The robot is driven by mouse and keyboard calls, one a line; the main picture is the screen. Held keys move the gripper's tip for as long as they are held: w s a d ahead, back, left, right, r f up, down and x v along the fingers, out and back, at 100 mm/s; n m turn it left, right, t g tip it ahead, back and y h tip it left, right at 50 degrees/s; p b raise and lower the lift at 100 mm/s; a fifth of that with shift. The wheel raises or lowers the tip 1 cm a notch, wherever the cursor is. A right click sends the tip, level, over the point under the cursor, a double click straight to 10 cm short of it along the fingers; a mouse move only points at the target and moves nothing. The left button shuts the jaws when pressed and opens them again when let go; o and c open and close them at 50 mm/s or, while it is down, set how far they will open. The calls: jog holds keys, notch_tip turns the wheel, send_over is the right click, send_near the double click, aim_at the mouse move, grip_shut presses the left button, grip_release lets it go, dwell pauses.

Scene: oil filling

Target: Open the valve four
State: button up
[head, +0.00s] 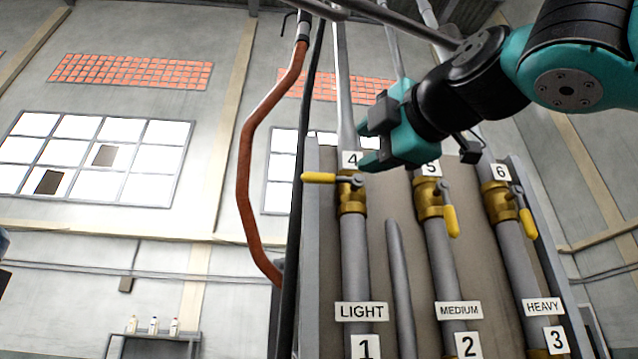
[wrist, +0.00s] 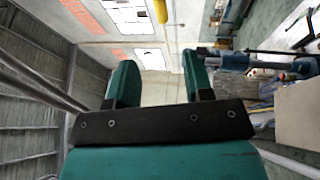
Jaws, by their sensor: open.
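Valve four (head: 351,190) is a brass valve on the left pipe, under a label "4" (head: 350,160). Its yellow handle (head: 320,178) points left, across the pipe. My teal gripper (head: 374,143) is just above and right of valve four in the head view, by its label. The lower finger looks close to the valve's top, but I cannot tell whether it touches. In the wrist view, the two fingers of my gripper (wrist: 160,80) stand apart with nothing between them. I cannot make out valve four in the wrist view.
Valve five (head: 430,197) and valve six (head: 497,203) stand to the right, their yellow handles pointing down. An orange hose (head: 244,170) and a dark cable run left of the panel. Bottles stand on a small table (head: 155,336) at lower left.

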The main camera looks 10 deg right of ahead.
aim_at(322, 177)
jog(key=p+x, duration=0.6)
jog(key=x, duration=0.9)
jog(key=shift+w+p, duration=0.15)
jog(key=shift+p, duration=0.25)
jog(key=shift+f, duration=0.1)
grip_shut()
